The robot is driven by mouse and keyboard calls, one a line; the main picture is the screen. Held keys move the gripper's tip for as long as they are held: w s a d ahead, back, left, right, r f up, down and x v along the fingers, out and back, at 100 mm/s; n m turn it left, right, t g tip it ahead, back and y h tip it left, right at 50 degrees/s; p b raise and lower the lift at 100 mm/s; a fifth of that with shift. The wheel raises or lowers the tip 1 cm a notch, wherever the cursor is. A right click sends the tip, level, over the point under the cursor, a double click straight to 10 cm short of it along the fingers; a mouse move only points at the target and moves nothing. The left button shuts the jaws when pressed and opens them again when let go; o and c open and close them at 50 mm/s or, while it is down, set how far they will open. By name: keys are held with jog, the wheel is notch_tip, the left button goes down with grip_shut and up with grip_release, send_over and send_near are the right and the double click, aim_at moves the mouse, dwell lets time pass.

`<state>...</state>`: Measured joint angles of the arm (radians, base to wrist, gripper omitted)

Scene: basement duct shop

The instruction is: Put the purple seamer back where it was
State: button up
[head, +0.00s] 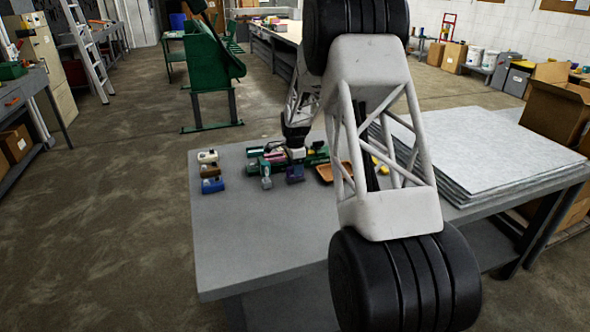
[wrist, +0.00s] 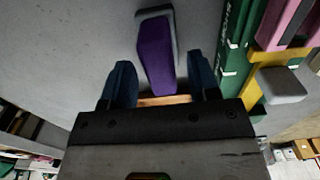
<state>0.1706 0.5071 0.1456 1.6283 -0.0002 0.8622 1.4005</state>
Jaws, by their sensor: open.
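The purple seamer (wrist: 156,58) shows in the wrist view, with grey edging around its purple face. My gripper (wrist: 161,85) is open, with one dark blue finger on each side of the seamer's near end. Gaps show between the fingers and the seamer, and I cannot tell whether either touches it. In the head view, the purple seamer (head: 295,174) is on the grey table (head: 245,238), just below my gripper (head: 296,152). My arm hides part of the table behind it.
A white, a brown and a blue item (head: 208,172) stand in a row at the table's left. Green and pink items (head: 274,156) and an orange tray (head: 326,174) lie close by. Stacked metal sheets (head: 485,150) cover the right side. The table's front left is clear.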

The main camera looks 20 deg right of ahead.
notch_tip(320, 180, up, 11)
dwell(0.5)
dwell(0.4)
jog(key=s+a+r+n, duration=0.3)
jog(key=s+r, duration=0.2)
jog(key=s, duration=0.5)
jog(key=s+a+r+n+t, duration=0.1)
jog(key=s+a+r+n, duration=0.3)
jog(key=s, duration=0.5)
jog(key=s+a+r+n, duration=0.2)
jog(key=s+a+r, duration=0.1)
jog(key=s+r, duration=0.55)
jog(key=s+a+f+n, duration=0.1)
jog(key=s+f+n, duration=0.1)
jog(key=s, duration=0.9)
jog(key=s+a+f+n+t, duration=0.1)
jog(key=s+n, duration=0.3)
jog(key=s, duration=0.7)
jog(key=s+a+f+n, duration=0.2)
jog(key=s+a, duration=0.1)
jog(key=s, duration=0.8)
jog(key=shift+f+n+t, duration=0.3)
jog(key=shift+f+n, duration=0.05)
jog(key=shift+n, duration=0.05)
